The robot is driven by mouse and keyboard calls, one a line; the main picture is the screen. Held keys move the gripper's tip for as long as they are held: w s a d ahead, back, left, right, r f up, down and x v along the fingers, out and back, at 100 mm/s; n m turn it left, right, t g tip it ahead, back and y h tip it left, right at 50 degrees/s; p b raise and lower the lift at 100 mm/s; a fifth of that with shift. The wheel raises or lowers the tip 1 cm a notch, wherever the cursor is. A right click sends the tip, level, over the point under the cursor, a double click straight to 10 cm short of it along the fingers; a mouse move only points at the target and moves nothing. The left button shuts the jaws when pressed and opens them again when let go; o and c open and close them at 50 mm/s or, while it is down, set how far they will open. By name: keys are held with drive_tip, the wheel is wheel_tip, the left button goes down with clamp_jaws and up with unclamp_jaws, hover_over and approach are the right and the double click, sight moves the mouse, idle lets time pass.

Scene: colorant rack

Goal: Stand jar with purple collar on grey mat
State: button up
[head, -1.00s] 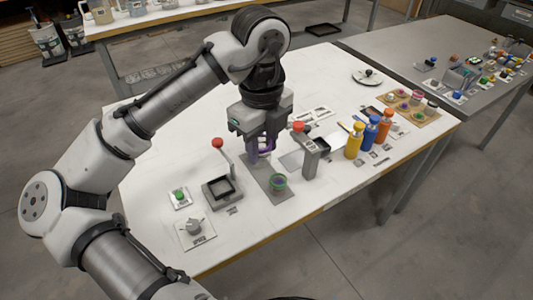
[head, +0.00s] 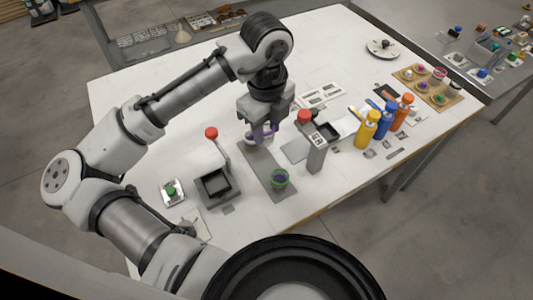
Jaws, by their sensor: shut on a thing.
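The jar with the purple collar (head: 266,130) is between the fingers of my gripper (head: 262,134), which points down and is shut on it. Jar and gripper are at the far end of the grey mat (head: 268,169). The jar looks upright, but the fingers hide part of it, and I cannot tell whether its base touches the mat.
Left of the mat is a dark square tray device (head: 215,186) with a red-knobbed lever (head: 211,133). Right of it stands a grey post device (head: 316,150) with a red knob. Yellow (head: 367,131), blue (head: 386,119) and orange (head: 403,108) bottles stand farther right.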

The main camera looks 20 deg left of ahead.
wheel_tip(320, 180, down, 11)
drive_tip(key=shift+p, duration=0.35)
drive_tip(key=shift+f, duration=0.2)
drive_tip(key=o, duration=1)
drive_tip(key=shift+r, duration=0.1)
wheel_tip(320, 180, up, 12)
drive_tip(key=shift+r+b, duration=0.15)
drive_tip(key=shift+b, duration=0.6)
